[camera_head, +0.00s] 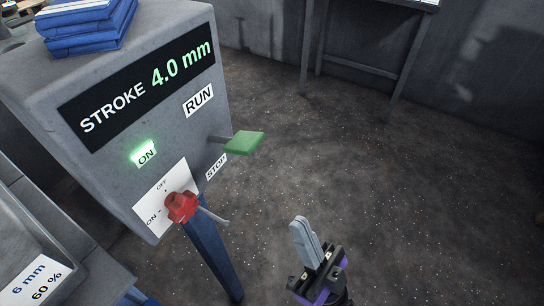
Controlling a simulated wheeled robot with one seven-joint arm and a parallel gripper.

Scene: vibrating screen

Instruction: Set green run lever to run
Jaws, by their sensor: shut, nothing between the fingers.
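The green run lever (244,143) sticks out from the right part of the grey control box's front (120,60). Its flat green handle sits between the RUN label (198,99) above and the STOP label (216,167) below, closer to STOP. My gripper (300,224) is below and to the right of the lever, apart from it, with its fingers together and empty. Nothing hides the lever's handle.
A red rotary knob (182,207) with a grey rod sits on an ON/OFF plate below the lever. A lit green ON lamp (145,154) is on the panel. A blue post (214,262) stands under the box. Open floor (400,200) lies to the right.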

